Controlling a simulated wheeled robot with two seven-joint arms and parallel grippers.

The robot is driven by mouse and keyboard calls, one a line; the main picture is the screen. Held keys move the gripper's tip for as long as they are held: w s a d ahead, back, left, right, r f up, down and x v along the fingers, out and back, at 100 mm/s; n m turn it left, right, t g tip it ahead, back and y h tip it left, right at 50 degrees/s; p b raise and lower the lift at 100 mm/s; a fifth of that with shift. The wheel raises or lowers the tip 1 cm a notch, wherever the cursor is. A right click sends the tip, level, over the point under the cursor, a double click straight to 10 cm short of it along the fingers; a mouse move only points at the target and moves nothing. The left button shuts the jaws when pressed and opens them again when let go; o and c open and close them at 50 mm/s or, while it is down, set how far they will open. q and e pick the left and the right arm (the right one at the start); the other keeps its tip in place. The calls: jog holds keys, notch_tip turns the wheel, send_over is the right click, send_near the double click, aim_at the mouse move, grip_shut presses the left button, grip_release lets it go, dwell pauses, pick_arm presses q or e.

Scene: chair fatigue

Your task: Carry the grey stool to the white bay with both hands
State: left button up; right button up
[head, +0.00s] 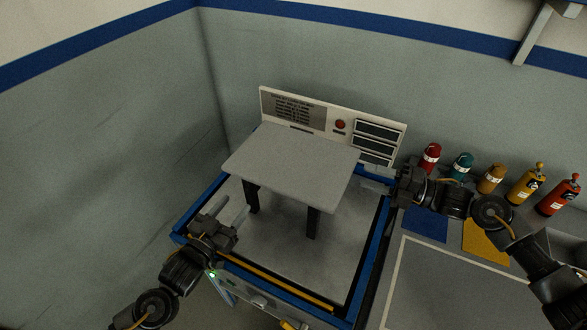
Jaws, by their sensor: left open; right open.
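The grey stool (295,160) stands upright inside a blue-framed test stand (283,255), with a flat grey seat and dark legs. My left gripper (232,212) is open and empty at the front left of the stool, below seat level in the picture and apart from it. My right gripper (376,182) is open, just right of the seat's right edge, its fingers pointing left; I cannot tell whether it touches anything. A white-outlined grey area (450,290), which looks like the white bay, lies at the lower right and appears empty. Its near part is cut off by the frame.
Several coloured bottles (491,178) line the back right. A blue square (426,224) and a yellow square (486,242) lie before them. Grey walls (110,130) close the left and back.

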aim_at(333, 164)
pick_arm(q)
jog(key=x, duration=1)
jog(key=shift+w+d+r, duration=0.15)
jog(key=shift+w+d, duration=0.05)
jog(key=shift+d, duration=0.05)
pick_arm(e)
jog(key=x, duration=1)
jog(key=shift+s+a+r, duration=0.1)
jog(key=shift+a+r, duration=0.1)
jog(key=shift+a, duration=0.05)
pick_arm(q)
jog(key=c, duration=0.9)
pick_arm(e)
grip_shut()
pick_arm(q)
grip_shut()
pick_arm(e)
jog(key=shift+d, duration=0.1)
pick_arm(q)
jog(key=shift+r, duration=0.15)
